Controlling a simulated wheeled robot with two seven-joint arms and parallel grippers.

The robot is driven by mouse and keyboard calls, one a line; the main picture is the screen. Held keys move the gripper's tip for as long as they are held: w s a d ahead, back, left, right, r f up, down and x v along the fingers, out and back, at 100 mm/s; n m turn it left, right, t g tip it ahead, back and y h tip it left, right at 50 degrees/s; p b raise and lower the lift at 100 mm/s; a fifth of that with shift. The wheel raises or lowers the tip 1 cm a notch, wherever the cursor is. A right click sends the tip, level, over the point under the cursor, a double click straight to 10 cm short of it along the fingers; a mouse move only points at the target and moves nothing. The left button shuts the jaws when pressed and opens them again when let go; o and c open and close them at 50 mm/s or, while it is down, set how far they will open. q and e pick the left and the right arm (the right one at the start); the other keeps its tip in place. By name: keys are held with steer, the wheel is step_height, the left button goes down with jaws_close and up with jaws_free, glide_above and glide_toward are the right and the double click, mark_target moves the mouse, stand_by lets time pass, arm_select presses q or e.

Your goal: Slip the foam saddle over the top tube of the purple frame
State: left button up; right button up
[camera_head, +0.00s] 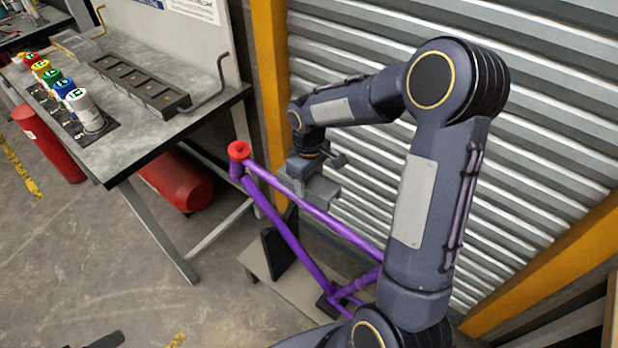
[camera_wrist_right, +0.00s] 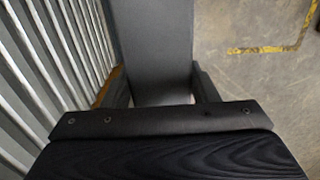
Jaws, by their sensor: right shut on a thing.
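The purple frame (camera_head: 293,245) stands on a low stand, its top tube (camera_head: 325,217) sloping down to the right behind my right arm. My right gripper (camera_head: 308,176) is beside the upper part of the top tube, on the shutter side. It is shut on the grey foam saddle (camera_head: 323,188). In the right wrist view the saddle (camera_wrist_right: 152,50) is a plain grey slab between the two fingers. I cannot tell whether the saddle touches the tube. A dark piece at the bottom left edge of the head view may be my left gripper (camera_head: 105,341); its jaws do not show.
A red cap (camera_head: 238,149) tops the frame's head tube. The stand (camera_head: 257,262) has a black upright plate (camera_head: 277,251). A workbench (camera_head: 130,150) with numbered cans and a dark tray (camera_head: 140,84) is at left. A corrugated shutter (camera_head: 550,120) lies close behind. Floor in front is clear.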

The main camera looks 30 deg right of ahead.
steer(key=shift+f+b, duration=3)
steer(key=shift+f, duration=1.15)
steer(key=o, duration=1)
steer(key=shift+r, duration=0.1)
step_height(320, 180, up, 8)
steer(key=shift+f, duration=0.15)
steer(key=shift+s+a+f, duration=0.1)
